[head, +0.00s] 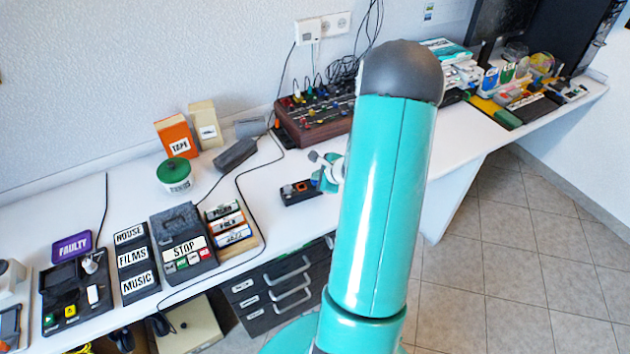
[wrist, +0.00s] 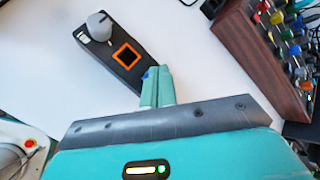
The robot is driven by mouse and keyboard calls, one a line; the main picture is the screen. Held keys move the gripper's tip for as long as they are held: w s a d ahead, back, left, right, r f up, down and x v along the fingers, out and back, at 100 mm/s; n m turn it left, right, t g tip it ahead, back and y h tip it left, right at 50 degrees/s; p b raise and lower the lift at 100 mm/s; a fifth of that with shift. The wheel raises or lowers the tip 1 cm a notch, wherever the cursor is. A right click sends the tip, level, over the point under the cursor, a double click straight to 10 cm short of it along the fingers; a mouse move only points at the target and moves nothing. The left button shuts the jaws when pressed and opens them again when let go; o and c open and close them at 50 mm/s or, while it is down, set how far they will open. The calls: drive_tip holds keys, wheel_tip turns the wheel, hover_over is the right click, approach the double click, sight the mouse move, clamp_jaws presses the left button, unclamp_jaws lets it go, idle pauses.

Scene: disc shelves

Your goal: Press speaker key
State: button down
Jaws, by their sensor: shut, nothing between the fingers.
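A small black control box (head: 298,194) lies on the white desk in the head view, just left of my gripper (head: 325,178). In the wrist view the same box (wrist: 118,72) shows a grey knob (wrist: 99,26), a small white label and an orange-framed dark square (wrist: 128,55). My gripper (wrist: 156,72) is shut and empty, with its teal fingertips over the near end of the box. A small blue patch (wrist: 147,76) shows beside the fingertips. The fingers hide the rest of that end, and I cannot tell whether they touch it. No speaker marking is readable.
A wooden-sided mixer (head: 310,118) with coloured knobs stands behind, with cables near it. A disc rack (head: 232,232), a STOP unit (head: 183,243) and label boards (head: 136,262) stand to the left. Bare desk (wrist: 200,40) lies between box and mixer.

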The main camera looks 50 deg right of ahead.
drive_tip(key=shift+f, duration=0.2)
idle(0.4)
drive_tip(key=shift+r, duration=0.7)
wheel_tip(320, 180, up, 6)
idle(0.5)
